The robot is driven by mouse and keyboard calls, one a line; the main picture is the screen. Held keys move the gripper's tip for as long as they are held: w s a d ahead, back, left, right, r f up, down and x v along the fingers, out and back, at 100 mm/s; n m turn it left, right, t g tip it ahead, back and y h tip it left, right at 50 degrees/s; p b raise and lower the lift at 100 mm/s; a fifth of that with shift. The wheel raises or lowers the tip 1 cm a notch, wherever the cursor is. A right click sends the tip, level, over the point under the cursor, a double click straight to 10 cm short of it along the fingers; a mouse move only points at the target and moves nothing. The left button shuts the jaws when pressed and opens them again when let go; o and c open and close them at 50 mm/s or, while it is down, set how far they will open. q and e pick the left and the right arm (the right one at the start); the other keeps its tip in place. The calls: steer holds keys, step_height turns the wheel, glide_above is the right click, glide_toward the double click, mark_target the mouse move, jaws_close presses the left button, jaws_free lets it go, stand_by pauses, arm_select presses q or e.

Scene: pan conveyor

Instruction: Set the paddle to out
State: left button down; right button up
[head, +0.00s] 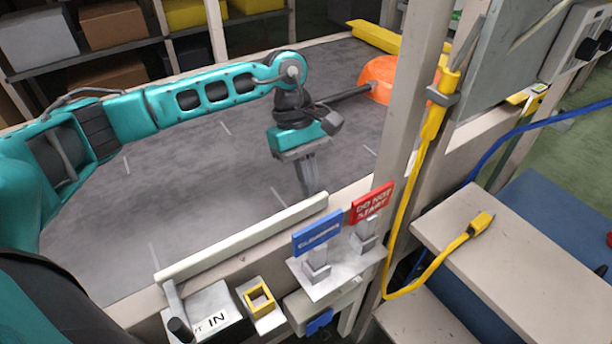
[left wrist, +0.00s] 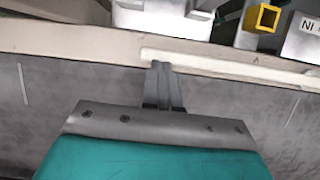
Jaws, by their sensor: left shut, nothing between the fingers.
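The paddle (head: 240,240) is a long cream bar lying along the near rail of the conveyor. Its left end is by a box (head: 214,312) with a black knob (head: 178,328) and the label "IN"; another label beside it is partly cut off. My left gripper (head: 311,188) points down over the belt, shut and empty, at the paddle's right end on the belt side. In the left wrist view the fingertips (left wrist: 160,68) overlap the end of the paddle (left wrist: 230,67); I cannot tell whether they touch. My right gripper is not in view.
An orange pan (head: 380,77) with a dark handle lies on the belt (head: 220,190) behind my gripper. Blue (head: 317,234) and red (head: 372,203) signs, a yellow square holder (head: 260,299) and a post (head: 408,120) stand along the near side. The belt's middle is clear.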

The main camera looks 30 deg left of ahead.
arm_select(q)
steer(key=v, duration=1.3)
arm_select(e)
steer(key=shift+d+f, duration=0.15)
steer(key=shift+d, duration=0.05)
